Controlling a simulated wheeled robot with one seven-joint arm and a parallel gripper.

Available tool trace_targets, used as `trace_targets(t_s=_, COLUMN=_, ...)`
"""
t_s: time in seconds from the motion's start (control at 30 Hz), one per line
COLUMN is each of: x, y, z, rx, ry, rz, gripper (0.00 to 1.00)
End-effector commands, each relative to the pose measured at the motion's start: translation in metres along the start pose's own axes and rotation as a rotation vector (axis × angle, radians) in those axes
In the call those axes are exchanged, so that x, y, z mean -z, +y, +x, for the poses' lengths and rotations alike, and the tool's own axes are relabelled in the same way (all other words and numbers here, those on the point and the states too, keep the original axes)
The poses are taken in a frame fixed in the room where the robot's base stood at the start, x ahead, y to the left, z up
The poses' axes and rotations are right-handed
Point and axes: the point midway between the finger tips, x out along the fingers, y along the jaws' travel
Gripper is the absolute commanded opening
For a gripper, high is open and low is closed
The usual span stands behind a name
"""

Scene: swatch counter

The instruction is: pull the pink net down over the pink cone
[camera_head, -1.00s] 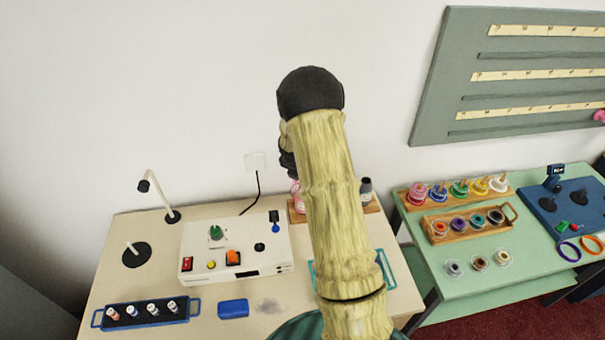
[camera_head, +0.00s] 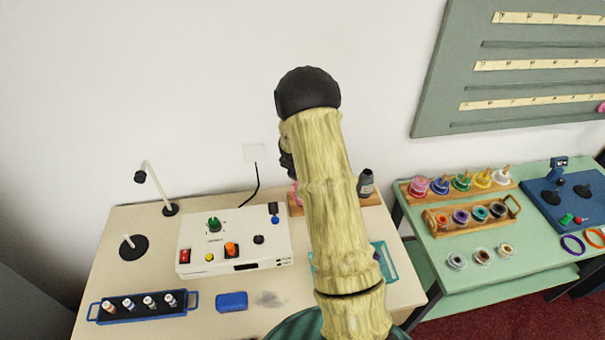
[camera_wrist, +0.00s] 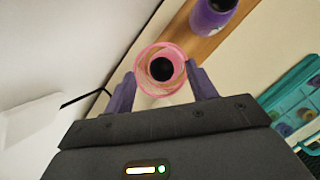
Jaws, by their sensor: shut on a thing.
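In the wrist view my gripper (camera_wrist: 161,73) has its two purple-grey fingers closed on opposite sides of the pink net (camera_wrist: 141,57). The net shows as a pink translucent ring. Inside the ring is the dark round top of the pink cone (camera_wrist: 161,69), so the net encircles the cone as seen along the gripper. How far down the net sits cannot be told from this angle. In the head view my arm hides the gripper and most of the cone; only a sliver of pink (camera_head: 294,192) shows at the arm's left edge.
A purple cone with a dark top (camera_wrist: 212,17) stands on the same wooden rack (camera_wrist: 197,52). A teal tray (camera_wrist: 285,100) lies to the right. A white control box (camera_head: 205,262) sits left of my arm on the cream table. A green table (camera_head: 450,290) stands at the right.

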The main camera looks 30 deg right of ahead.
Motion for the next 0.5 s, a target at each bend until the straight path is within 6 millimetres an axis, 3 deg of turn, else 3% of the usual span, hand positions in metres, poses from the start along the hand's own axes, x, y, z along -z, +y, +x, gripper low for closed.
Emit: trace_targets(t_s=0.5, x=0.009, y=-0.002, z=0.021, rx=0.001, ry=0.0, rz=0.0, gripper=0.25)
